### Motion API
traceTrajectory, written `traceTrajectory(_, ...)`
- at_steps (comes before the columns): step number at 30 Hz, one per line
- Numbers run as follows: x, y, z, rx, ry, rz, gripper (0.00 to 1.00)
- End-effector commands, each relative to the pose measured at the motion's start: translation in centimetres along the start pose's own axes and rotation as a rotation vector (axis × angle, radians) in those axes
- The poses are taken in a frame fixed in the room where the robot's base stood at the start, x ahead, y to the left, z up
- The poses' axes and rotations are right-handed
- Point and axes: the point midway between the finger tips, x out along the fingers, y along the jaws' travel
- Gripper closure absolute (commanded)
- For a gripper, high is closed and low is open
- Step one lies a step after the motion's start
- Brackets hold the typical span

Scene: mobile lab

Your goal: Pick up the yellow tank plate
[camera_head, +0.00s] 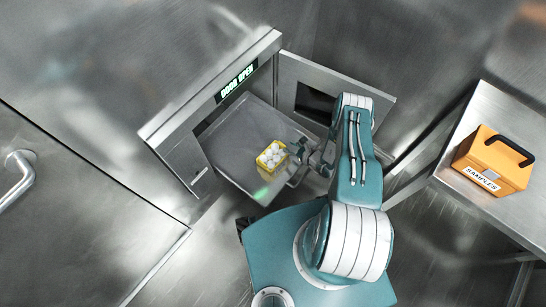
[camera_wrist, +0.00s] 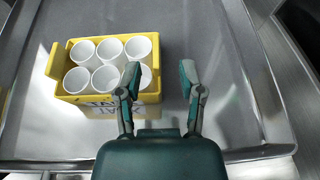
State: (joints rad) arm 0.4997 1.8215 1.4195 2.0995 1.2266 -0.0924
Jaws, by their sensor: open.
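The yellow tank plate (camera_head: 270,157) is a small yellow rack holding several white cylinders. It sits on the grey tray (camera_head: 237,130) of the open compartment. In the wrist view the yellow tank plate (camera_wrist: 69,98) fills the left middle, with dark lettering on its near side, partly covered by my gripper. My gripper (camera_wrist: 160,76) is open and empty. Its left finger overlaps the rack's right end in the picture, and its right finger is over bare tray (camera_wrist: 235,105). I cannot tell whether the left finger touches the rack. In the head view my gripper (camera_head: 294,158) is just right of the rack.
A lit "DOOR OPEN" sign (camera_head: 237,82) is on the compartment frame. The open door (camera_head: 345,83) stands behind my arm. An orange "SAMPLES" case (camera_head: 492,162) rests on a metal bench (camera_head: 450,143) at right. The tray has raised edges and free room around the rack.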

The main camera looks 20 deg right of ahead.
Motion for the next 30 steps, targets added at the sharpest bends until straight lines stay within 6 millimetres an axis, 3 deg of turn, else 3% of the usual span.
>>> traceTrajectory(9, 4.4, 0.5, -0.2, -0.003, -0.001, 0.003, 0.50)
traceTrajectory(17, 4.7, 0.4, -0.2, 0.000, 0.000, 0.001, 0.50)
traceTrajectory(21, 4.7, 0.4, -0.2, -0.001, 0.000, 0.001, 1.00)
traceTrajectory(30, 4.7, 0.4, -0.2, -0.001, 0.000, 0.001, 1.00)
